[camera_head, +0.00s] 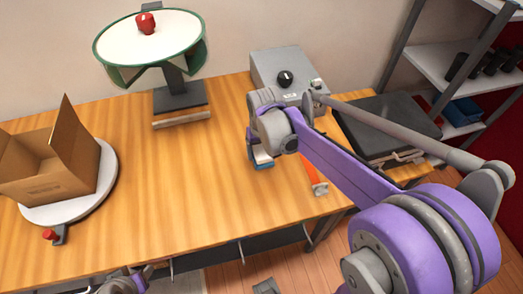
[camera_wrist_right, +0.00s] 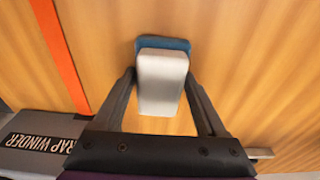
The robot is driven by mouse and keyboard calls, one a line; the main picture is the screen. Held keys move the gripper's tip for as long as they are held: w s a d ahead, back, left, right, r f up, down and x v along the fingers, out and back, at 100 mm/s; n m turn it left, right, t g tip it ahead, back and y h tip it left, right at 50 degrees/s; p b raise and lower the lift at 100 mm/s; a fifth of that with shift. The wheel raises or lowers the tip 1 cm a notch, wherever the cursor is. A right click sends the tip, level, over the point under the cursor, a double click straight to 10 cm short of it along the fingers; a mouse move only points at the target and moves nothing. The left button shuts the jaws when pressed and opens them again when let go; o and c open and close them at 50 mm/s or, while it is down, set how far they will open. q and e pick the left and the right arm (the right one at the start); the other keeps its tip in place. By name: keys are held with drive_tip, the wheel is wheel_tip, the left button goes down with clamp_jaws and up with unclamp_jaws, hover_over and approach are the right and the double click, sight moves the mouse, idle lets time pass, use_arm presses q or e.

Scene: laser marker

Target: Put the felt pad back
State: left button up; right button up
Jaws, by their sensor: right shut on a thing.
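The felt pad appears as a pale block with a blue layer (camera_head: 262,158) below my right gripper in the head view. In the right wrist view the pale block (camera_wrist_right: 161,82) is between the two dark fingers, with its blue layer (camera_wrist_right: 165,44) showing at the far end. My right gripper (camera_wrist_right: 160,95) is shut on this block. It is over the right part of the wooden table (camera_head: 200,190). I cannot tell whether the pad touches the table. The right gripper's fingers are mostly hidden by its wrist in the head view. My left gripper's fingers are not visible.
An orange strip (camera_head: 313,175) lies right of the pad. A grey box with a black knob (camera_head: 285,79) and a dark flat-topped unit (camera_head: 388,128) stand behind. A round white-topped stand (camera_head: 150,42) and an open cardboard box (camera_head: 45,165) on a turntable (camera_head: 62,210) are left.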

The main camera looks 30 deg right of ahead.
sight(263, 153)
drive_tip(key=shift+f, duration=0.1)
drive_tip(key=o, duration=0.9)
drive_tip(key=shift+f, duration=0.1)
drive_tip(key=shift+c, duration=0.2)
drive_tip(key=o, duration=0.4)
drive_tip(key=shift+r, duration=0.55)
wheel_tip(263, 153, up, 11)
drive_tip(key=s+p, duration=0.1)
drive_tip(key=s, duration=0.1)
drive_tip(key=s+a+f+n+t, duration=0.1)
drive_tip(key=s+a+f, duration=0.1)
drive_tip(key=s+f, duration=0.1)
drive_tip(key=s+a+f+n+t, duration=0.1)
drive_tip(key=s+a+f, duration=0.1)
drive_tip(key=s+f, duration=0.2)
drive_tip(key=s+a+f+t, duration=0.1)
drive_tip(key=s+a+f, duration=0.1)
drive_tip(key=s+f, duration=0.2)
drive_tip(key=shift+s+a+f+n+t, duration=0.1)
drive_tip(key=shift+s+a+n+t, duration=0.1)
drive_tip(key=shift+s, duration=0.6)
drive_tip(key=shift+s+a+f+n+t, duration=0.1)
drive_tip(key=shift+s+a+n+t, duration=0.1)
drive_tip(key=shift+s, duration=0.6)
